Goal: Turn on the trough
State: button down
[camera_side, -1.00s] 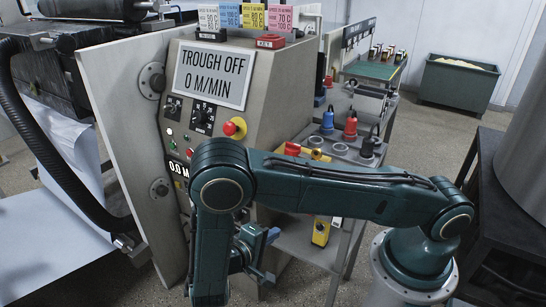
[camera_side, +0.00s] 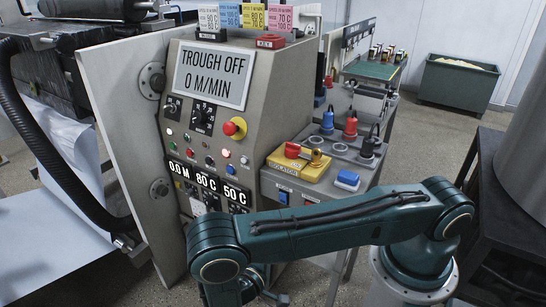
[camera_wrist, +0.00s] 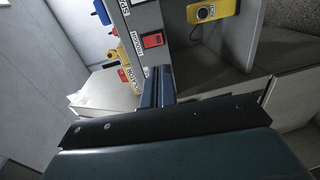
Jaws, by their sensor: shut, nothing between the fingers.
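The display plate (camera_side: 212,75) on the control console reads "TROUGH OFF, 0 M/MIN" in the side view. In the wrist view, a red rocker switch (camera_wrist: 153,40) sits in a grey panel, beside a small rotated label that is hard to read. My gripper (camera_wrist: 156,84) is shut and empty, with its fingers pointing toward the panel just below the red switch in the picture. I cannot tell whether the tips touch the panel. In the side view, my arm hides most of the gripper, low at the bottom.
A yellow isolator box (camera_side: 299,165) with a red handle and a blue block (camera_side: 347,180) are on the cart top, with several plugs behind. A red stop button (camera_side: 235,128) juts from the console. A yellow handheld device (camera_wrist: 213,11) hangs near the switch in the wrist view.

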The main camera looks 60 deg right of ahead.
jog(key=d+f, duration=0.1)
jog(key=d, duration=1.3)
jog(key=shift+f, duration=0.3)
jog(key=shift+d+f, duration=0.1)
dwell(0.4)
jog(key=a+f, duration=0.1)
jog(key=a, duration=1.3)
jog(key=shift+f, duration=0.4)
